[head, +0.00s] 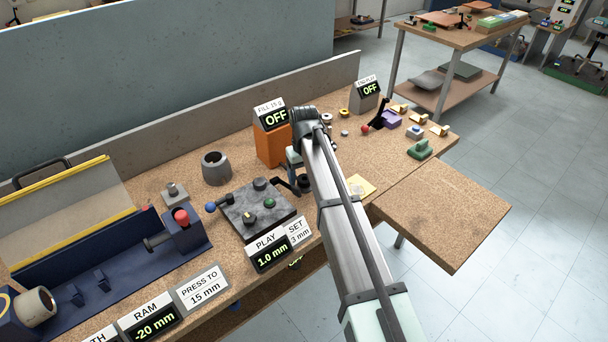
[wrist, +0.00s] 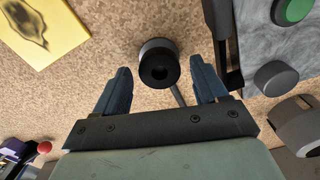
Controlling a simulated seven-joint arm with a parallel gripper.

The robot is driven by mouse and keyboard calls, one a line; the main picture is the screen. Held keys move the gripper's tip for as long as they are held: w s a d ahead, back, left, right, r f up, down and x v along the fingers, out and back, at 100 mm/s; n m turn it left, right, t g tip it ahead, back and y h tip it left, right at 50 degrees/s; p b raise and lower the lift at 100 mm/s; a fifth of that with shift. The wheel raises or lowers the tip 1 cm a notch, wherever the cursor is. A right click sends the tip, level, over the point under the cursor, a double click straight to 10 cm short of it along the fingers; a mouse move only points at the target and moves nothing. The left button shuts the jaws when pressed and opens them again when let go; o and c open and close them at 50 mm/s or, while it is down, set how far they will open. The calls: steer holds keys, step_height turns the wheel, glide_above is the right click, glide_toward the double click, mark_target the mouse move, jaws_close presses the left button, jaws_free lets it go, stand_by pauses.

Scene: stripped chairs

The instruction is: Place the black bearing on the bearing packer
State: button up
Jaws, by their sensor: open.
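In the head view a dark round piece (head: 305,183) beside my arm seems to be the same thing. My gripper (wrist: 160,82) is open with blue fingers either side of it; no grip shows. In the head view my arm mostly hides the gripper. I cannot tell for sure which is the bearing packer; an orange block (head: 271,146) stands under a "FILL 15 g" sign.
A grey plate (head: 256,210) with knobs and a green button lies close beside the gripper; a dark lever (wrist: 222,50) is near the right finger. A yellow note (wrist: 40,28) lies at left.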

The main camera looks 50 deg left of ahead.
step_height(320, 180, up, 12)
steer(key=shift+r, duration=0.15)
stand_by(0.5)
